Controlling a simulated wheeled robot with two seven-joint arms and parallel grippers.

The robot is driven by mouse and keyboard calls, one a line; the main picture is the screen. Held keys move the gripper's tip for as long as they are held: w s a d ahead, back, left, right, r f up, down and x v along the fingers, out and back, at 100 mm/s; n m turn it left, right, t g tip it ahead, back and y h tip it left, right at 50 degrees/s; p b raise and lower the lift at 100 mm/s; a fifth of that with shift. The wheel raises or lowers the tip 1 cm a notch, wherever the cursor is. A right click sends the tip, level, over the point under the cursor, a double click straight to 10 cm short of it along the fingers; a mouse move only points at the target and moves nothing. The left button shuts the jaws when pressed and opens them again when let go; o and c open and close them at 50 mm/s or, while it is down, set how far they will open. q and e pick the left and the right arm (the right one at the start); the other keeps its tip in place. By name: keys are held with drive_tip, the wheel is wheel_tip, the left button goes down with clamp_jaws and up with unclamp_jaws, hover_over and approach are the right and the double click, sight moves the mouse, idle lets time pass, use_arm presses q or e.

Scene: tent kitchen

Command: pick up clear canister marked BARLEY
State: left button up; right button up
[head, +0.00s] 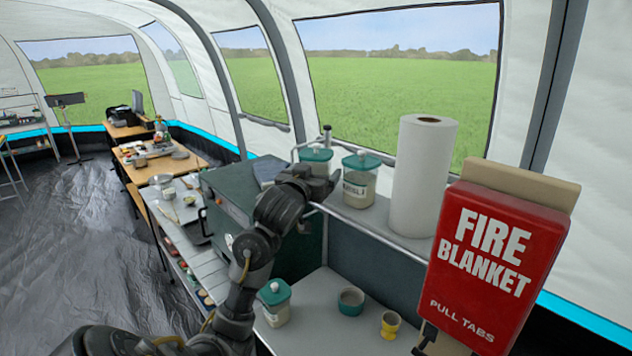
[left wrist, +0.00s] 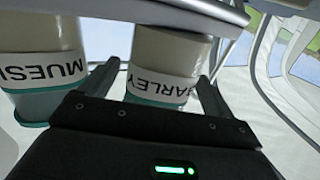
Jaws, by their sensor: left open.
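The clear canister marked BARLEY (left wrist: 168,52) has a teal lid and pale contents. In the left wrist view it appears upside down, its label between my two fingers. In the head view its teal lid (head: 316,154) shows on the upper shelf, with its lower part hidden behind my gripper. My left gripper (head: 322,184) is open at the shelf's front edge, with a finger on either side of the canister in the left wrist view (left wrist: 155,86). I cannot tell whether the fingers touch it. My right gripper is not in view.
A MUESLI canister (head: 360,181) stands close beside it, with a paper towel roll (head: 423,175) farther right. A red fire blanket box (head: 490,265) blocks the right.

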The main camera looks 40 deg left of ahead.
use_arm(q)
drive_tip(key=shift+w+a, duration=0.15)
drive_tip(key=shift+w, duration=0.4)
drive_tip(key=shift+s, duration=0.1)
drive_tip(key=shift+c, duration=1.1)
drive_tip(key=c, duration=1.1)
drive_tip(key=shift+r, duration=0.1)
drive_tip(key=shift+c, duration=0.2)
